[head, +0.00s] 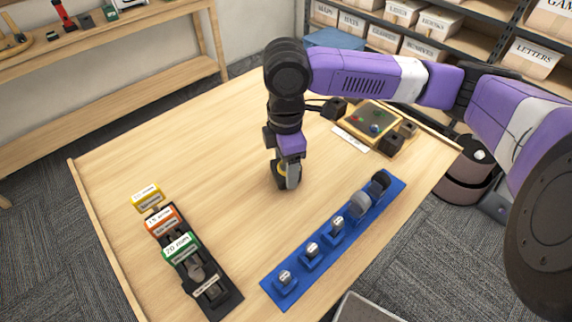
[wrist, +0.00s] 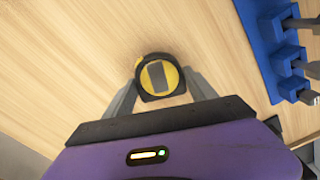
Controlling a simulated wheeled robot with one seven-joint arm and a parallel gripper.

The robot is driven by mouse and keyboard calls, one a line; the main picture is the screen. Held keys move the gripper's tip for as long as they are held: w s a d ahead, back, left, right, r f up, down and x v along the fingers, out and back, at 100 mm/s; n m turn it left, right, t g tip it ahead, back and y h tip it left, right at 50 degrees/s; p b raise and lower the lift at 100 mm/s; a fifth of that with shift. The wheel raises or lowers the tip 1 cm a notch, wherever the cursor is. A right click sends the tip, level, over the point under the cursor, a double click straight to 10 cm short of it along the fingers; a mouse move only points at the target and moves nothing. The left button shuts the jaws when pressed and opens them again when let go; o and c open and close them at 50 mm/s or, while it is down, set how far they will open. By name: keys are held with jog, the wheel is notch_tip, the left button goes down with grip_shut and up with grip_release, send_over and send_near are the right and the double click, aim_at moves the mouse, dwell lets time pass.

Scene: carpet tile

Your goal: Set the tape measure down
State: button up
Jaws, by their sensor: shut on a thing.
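The tape measure (wrist: 158,77) is round, yellow and black with a grey patch on its face. In the wrist view it sits between the two grey fingers of my gripper (wrist: 160,95), which are shut on it. In the head view my gripper (head: 287,182) points down at the middle of the wooden table, and only a little of the tape measure's yellow shows beside the fingers. It is low over the table top; I cannot tell whether it touches the wood.
A blue rack (head: 325,250) with several metal pieces stands to the right of my gripper. A black tray (head: 213,285) with yellow, orange and green labelled blocks is at the left front. A wooden-framed tray (head: 370,122) lies behind. Bare table (head: 190,140) surrounds my gripper.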

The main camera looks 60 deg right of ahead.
jog(key=shift+f, duration=0.25)
jog(key=shift+f, duration=0.1)
jog(key=shift+f, duration=0.1)
jog(key=o, duration=1.7)
notch_tip(320, 180, up, 12)
jog(key=shift+r, duration=0.2)
